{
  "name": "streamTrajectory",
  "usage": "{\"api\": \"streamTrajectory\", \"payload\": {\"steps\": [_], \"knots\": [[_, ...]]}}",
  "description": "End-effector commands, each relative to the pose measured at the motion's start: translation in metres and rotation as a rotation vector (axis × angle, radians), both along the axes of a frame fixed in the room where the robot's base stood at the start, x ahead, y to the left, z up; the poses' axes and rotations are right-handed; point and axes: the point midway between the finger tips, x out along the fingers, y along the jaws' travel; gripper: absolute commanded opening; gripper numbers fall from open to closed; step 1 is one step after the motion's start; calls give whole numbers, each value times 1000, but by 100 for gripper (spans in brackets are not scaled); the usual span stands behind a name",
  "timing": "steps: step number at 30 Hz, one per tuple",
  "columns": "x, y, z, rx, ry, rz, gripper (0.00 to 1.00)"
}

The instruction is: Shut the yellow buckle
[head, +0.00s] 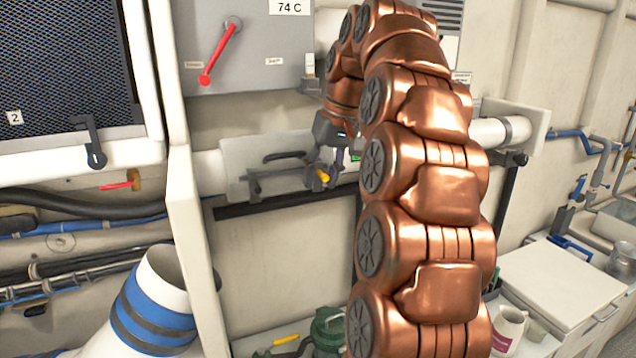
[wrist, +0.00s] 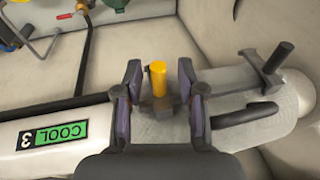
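The yellow buckle shows as a short yellow peg (wrist: 158,80) on a grey fitting in the wrist view. It stands between the fingers of my gripper (wrist: 162,92), nearer the left finger. The purple-lined fingers are apart, with a gap visible on each side of the yellow part. In the head view the yellow buckle (head: 323,177) is a small patch just under my gripper (head: 326,160), at the pipe's grey cover. My arm and fingers hide part of the fitting there. I cannot tell how far the buckle is turned.
A dark handle (wrist: 245,114) and a black post (wrist: 275,60) stand on the grey cover to the right in the wrist view. A green "COOL 3" label (wrist: 60,134) marks the white pipe. A red lever (head: 220,55) is on the grey box above.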

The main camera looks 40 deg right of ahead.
Motion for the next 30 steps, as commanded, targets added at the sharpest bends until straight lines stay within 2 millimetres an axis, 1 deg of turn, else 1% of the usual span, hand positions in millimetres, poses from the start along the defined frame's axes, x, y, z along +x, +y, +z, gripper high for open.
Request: {"api": "streamTrajectory", "payload": {"steps": [14,30], "knots": [[-1,2,-3,-9,-39,4,39],[-9,3,-8,-55,-218,3,39]]}}
